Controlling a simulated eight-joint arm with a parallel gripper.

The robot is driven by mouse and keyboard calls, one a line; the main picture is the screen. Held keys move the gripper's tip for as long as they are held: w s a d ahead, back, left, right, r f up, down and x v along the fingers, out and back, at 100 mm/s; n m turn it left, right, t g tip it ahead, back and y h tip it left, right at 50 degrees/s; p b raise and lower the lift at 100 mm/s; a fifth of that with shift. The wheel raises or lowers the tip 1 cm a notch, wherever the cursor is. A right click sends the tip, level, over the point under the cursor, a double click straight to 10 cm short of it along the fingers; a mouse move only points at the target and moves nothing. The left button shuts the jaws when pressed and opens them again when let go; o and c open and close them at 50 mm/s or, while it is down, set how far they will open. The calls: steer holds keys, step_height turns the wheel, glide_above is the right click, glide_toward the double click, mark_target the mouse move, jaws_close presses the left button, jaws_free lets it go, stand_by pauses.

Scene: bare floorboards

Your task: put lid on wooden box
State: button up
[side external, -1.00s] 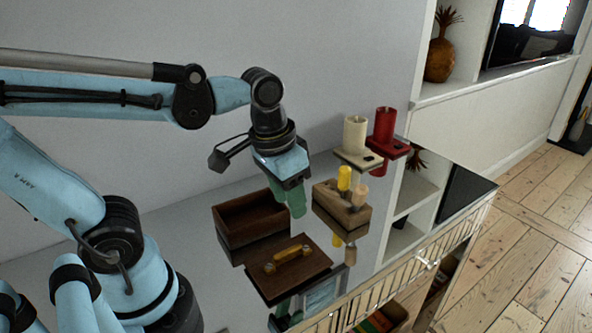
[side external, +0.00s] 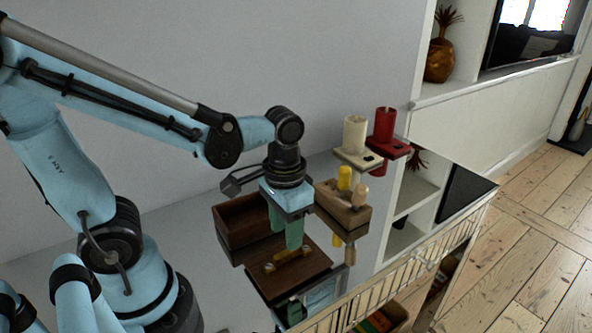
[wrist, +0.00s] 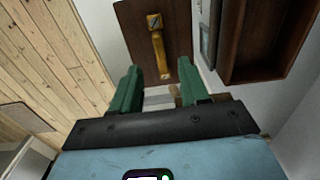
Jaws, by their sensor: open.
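The lid (side external: 308,271) is a flat dark-brown board with a yellow bar handle (side external: 292,254) on top. It lies on the glossy tabletop in front of the wooden box (side external: 228,236). The box is dark brown and open-topped; my gripper partly covers it in the side view. My gripper (side external: 284,240) is open and empty, its green fingers pointing down just above the lid near the handle. In the wrist view the handle (wrist: 159,56) lies between the lines of the two fingers, ahead of the tips; the lid (wrist: 130,30) and the open box (wrist: 266,72) also show.
A wooden block (side external: 340,211) with yellow and pale-handled items stands right of the box. A cream cup holder (side external: 354,137) and a red one (side external: 385,127) are behind it. The cabinet's front edge with a rail (side external: 400,283) is close beyond the lid.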

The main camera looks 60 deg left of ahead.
mark_target(288, 259)
steer(key=shift+w+f, duration=0.15)
steer(key=shift+f, duration=2.45)
steer(key=shift+c, duration=0.3)
jaws_close()
